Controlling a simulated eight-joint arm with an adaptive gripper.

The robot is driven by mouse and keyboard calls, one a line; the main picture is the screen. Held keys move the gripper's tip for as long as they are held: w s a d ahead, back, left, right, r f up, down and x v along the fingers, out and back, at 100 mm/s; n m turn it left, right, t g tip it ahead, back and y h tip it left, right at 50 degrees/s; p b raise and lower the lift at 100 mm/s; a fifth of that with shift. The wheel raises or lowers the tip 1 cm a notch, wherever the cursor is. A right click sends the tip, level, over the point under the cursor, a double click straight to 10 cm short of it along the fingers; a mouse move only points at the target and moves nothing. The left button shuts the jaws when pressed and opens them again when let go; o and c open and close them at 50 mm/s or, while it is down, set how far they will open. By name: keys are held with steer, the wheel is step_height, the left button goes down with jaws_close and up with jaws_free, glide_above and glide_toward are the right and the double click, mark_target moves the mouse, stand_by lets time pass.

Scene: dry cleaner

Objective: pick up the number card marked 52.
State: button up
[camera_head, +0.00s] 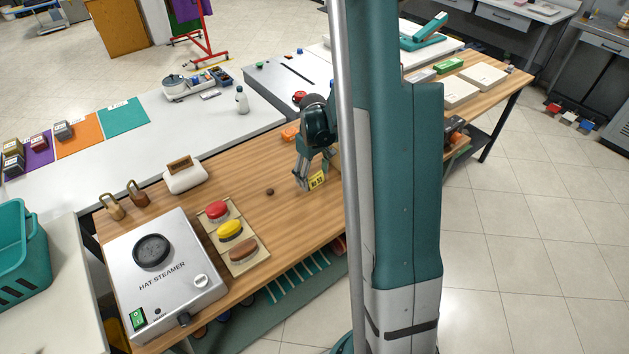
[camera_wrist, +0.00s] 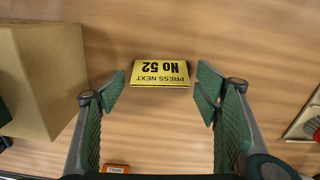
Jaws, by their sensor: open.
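The number card (camera_head: 317,180) is a small yellow card with black print, standing on the wooden worktop in the head view. In the wrist view the card (camera_wrist: 160,73) reads "PRESS NEXT No 52" upside down. My gripper (camera_head: 308,184) is low over the worktop at the card. In the wrist view my gripper (camera_wrist: 161,86) is open, with one green-padded finger on each side of the card. Gaps show between the card's ends and both fingertips. Nothing is held.
A hat steamer (camera_head: 160,265) and a board with red, yellow and brown pads (camera_head: 229,230) lie left of the card. In the wrist view a tan box (camera_wrist: 45,75) stands close to the left finger.

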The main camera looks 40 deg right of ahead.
stand_by(0.4)
steer(key=c, duration=0.7)
steer(key=shift+r, duration=0.1)
steer(key=shift+r+p, duration=0.7)
steer(key=shift+r, duration=4.2)
